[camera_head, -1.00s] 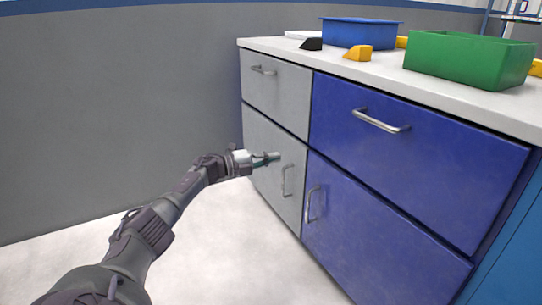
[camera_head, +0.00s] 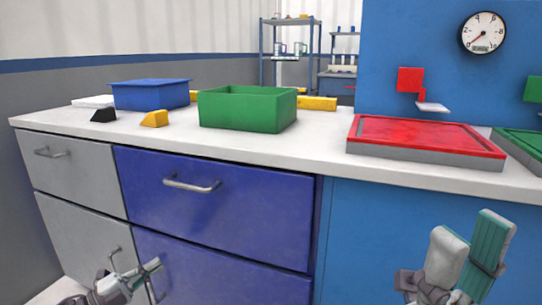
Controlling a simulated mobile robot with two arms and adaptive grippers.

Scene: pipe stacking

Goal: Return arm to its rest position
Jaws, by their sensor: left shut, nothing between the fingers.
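My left gripper (camera_head: 152,266) is at the lower left, in front of the grey and blue cabinet doors and below the counter top. Its fingers are together with nothing between them. My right gripper (camera_head: 470,238) points up at the lower right, in front of the blue panel. Its two fingers stand apart, with a teal pad showing on one, and I see nothing held between them.
The white counter (camera_head: 325,180) carries a blue bin (camera_head: 150,96), a green bin (camera_head: 245,110), black and yellow wedge pieces, and a red tray (camera_head: 425,135). Drawer handles (camera_head: 192,186) stick out of the cabinet front. A shelf rack stands behind.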

